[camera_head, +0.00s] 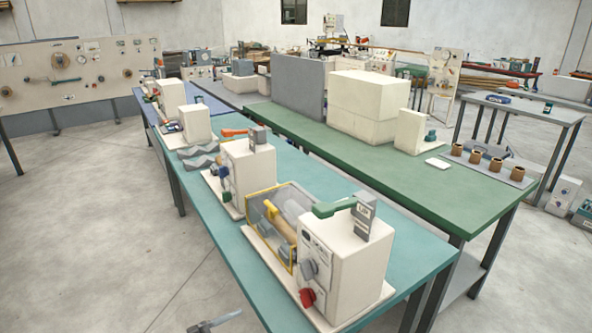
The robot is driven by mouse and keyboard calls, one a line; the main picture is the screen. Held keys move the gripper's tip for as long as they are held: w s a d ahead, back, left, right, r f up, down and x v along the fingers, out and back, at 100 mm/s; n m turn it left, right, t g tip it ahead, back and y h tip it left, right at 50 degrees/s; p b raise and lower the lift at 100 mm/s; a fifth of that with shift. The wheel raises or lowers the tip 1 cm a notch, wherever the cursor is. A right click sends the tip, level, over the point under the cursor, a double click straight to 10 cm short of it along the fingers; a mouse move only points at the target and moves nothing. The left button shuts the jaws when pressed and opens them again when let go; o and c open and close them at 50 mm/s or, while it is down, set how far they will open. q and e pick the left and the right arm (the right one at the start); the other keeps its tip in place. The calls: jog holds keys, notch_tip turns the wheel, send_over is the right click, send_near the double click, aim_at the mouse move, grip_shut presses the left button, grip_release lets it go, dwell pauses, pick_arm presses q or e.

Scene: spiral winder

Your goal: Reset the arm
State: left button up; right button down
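A cream winder machine (341,262) stands on the near end of the teal bench, with a grey labelled block (364,215) on top. A green arm (333,208) lies across its top, pointing left from the block. A red knob (307,297) and a grey knob (309,270) are on its front. A yellow-edged guard (271,231) stands at its left, around a tan roller (283,228). A small grey part, apparently my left gripper (215,322), shows at the bottom edge, apart from the machine; its opening is unclear. My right gripper is out of view.
A similar machine (249,176) with an orange arm (234,132) stands farther back on the teal bench (231,252). A green bench (411,181) runs along the right. Bare floor (90,240) lies open at the left.

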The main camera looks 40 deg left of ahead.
pick_arm(q)
jog(key=s+a+f+n+g+y, duration=0.1)
jog(key=s+f+n+g+y, duration=0.15)
jog(key=f, duration=0.55)
jog(key=s+a+f+n+g+y, duration=0.2)
jog(key=s+f+n+y, duration=0.15)
jog(key=f, duration=0.55)
jog(key=s+a+f+n+g+y, duration=0.1)
jog(key=s+f+n+g+y, duration=0.2)
jog(key=f, duration=0.5)
jog(key=s+d+f+n+g, duration=0.3)
jog(key=s+d+f, duration=0.3)
jog(key=s, duration=0.4)
jog(key=s+d+f+n+g+h, duration=0.1)
jog(key=s+d+f+n+g, duration=0.2)
jog(key=s+d+f+g, duration=0.2)
jog(key=s+d+f, duration=0.2)
jog(key=s+f, duration=0.2)
jog(key=s, duration=0.1)
jog(key=shift+s, duration=0.15)
jog(key=shift+d, duration=0.1)
